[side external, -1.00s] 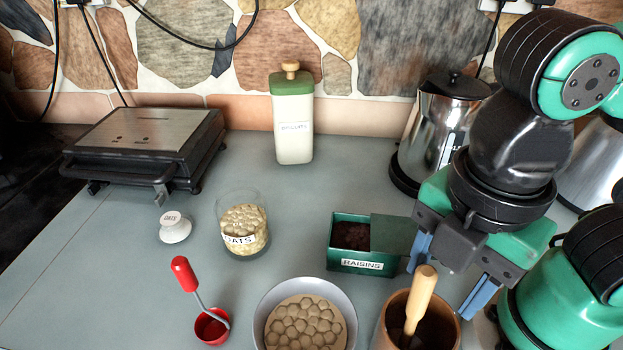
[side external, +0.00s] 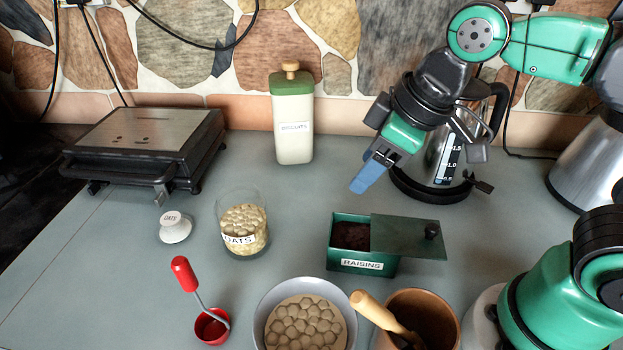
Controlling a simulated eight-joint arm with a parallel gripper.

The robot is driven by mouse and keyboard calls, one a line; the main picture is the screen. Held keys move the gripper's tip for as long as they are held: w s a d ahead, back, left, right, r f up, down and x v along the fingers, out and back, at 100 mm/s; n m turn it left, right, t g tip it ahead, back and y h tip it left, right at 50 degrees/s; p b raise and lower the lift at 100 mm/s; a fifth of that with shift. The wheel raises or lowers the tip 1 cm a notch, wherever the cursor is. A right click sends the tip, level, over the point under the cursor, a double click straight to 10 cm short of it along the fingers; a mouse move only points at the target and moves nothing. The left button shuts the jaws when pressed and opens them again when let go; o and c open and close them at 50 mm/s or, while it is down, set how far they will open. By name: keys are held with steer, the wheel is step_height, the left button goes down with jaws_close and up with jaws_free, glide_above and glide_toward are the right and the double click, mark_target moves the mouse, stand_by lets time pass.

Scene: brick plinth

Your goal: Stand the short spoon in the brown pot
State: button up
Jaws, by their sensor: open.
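The short spoon (side external: 377,312) shows as a thick pale wooden handle. It leans to the left over the rim of the brown pot (side external: 438,305), with its lower end inside the pot. The spoon's head is hidden in the dark inside of the pot. The pot stands upright at the front, partly cut off by the bottom edge of the view. My gripper (side external: 363,181) is seen from the side, high and well behind the pot, in front of the kettle. It is open and apart from the spoon, with blue fingers pointing down to the left.
A grey bowl (side external: 262,312) of round lumps stands left of the pot. Behind it is a green raisins box (side external: 362,266) with its lid askew. A red scoop (side external: 181,275), an oats jar (side external: 243,250) and a biscuits tin (side external: 293,145) stand further left. The kettle (side external: 440,180) is close behind my gripper.

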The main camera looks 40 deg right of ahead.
steer(key=w+d+f+m+t+h, duration=0.1)
steer(key=w+d+f+m+t, duration=0.1)
steer(key=d+m, duration=0.3)
steer(key=shift+w+d+f+m+t, duration=0.3)
steer(key=shift+w+d+f+m, duration=0.1)
steer(key=shift+d+f, duration=0.45)
steer(key=shift+r, duration=0.1)
